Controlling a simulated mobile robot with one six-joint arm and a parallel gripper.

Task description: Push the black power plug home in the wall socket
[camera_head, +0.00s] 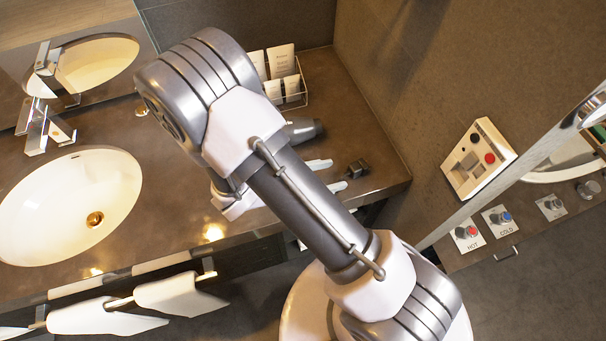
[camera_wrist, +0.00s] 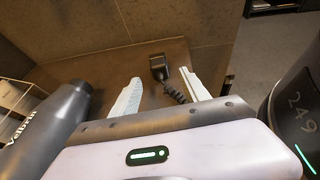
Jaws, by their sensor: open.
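The black power plug (camera_head: 357,168) lies on the brown counter near its right end. It also shows in the wrist view (camera_wrist: 158,66), with a coiled dark cord (camera_wrist: 175,93) running from it. My gripper (camera_head: 338,175) is open, with its two pale fingers apart. In the wrist view the fingers (camera_wrist: 159,80) point toward the plug, which shows in the gap between them, near the tips. I cannot tell whether they touch it.
A grey hair dryer (camera_wrist: 48,128) lies left of my gripper. A wire rack (camera_head: 292,85) with cards stands at the back. The sink (camera_head: 70,200) is at left. HOT and COLD knobs (camera_head: 485,228) are at right. Bare counter surrounds the plug.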

